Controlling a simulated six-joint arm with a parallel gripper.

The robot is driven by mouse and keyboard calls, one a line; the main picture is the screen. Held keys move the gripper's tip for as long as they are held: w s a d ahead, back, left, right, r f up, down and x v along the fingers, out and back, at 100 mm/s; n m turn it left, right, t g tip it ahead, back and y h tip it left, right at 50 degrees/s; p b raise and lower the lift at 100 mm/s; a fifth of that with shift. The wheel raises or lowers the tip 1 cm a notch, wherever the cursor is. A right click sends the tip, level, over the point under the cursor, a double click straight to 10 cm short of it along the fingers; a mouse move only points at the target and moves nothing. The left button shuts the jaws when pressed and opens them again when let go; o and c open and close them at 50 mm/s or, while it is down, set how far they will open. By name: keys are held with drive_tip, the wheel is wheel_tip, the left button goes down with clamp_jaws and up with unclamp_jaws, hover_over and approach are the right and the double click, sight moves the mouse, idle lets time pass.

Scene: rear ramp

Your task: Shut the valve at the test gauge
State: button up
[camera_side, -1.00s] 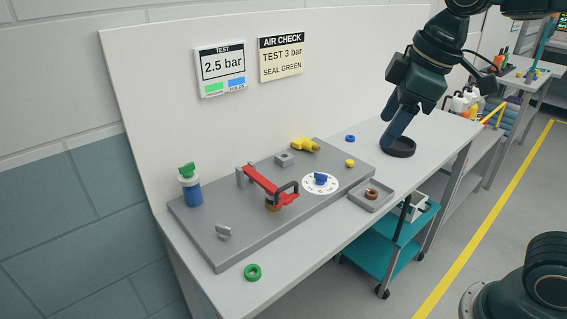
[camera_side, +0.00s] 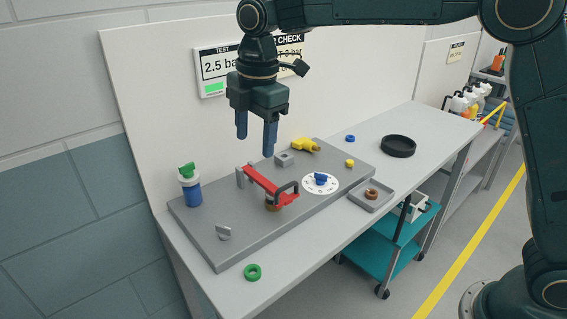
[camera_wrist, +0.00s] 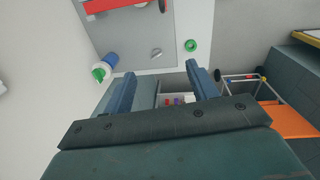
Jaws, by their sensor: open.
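A grey fixture plate (camera_side: 245,231) lies on the bench. It bears a blue knob (camera_side: 320,179) on a white dial, a red clamp lever (camera_side: 264,183), a yellow fitting (camera_side: 305,145), a small grey tab (camera_side: 223,232) and a blue cylinder (camera_side: 193,195) with a green top (camera_side: 187,170). I cannot tell which part is the valve. The test gauge panel (camera_side: 209,68) on the back board reads 2.5 bar and is partly covered by my arm. My gripper (camera_side: 255,147) is open and empty, pointing down above the plate's back part. The wrist view shows the blue cylinder (camera_wrist: 110,60) near one finger.
A black ring (camera_side: 398,146) lies on the bench at right, with a small blue ring (camera_side: 350,138) near it. A green ring (camera_side: 252,272) lies at the front edge. A grey tray (camera_side: 371,194) holds a brown ring (camera_side: 371,193). A teal cart (camera_side: 384,260) stands below.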

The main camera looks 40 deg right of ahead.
sight(223, 226)
drive_tip(key=w+a+f+n+g, duration=0.1)
drive_tip(key=w+a+f+n, duration=0.3)
drive_tip(key=a+f, duration=0.3)
drive_tip(key=shift+n, duration=0.4)
drive_tip(key=shift+f, duration=0.1)
wheel_tip(223, 226, down, 14)
drive_tip(key=shift+r, duration=0.15)
drive_tip(key=shift+c, duration=0.5)
drive_tip(key=c, duration=0.9)
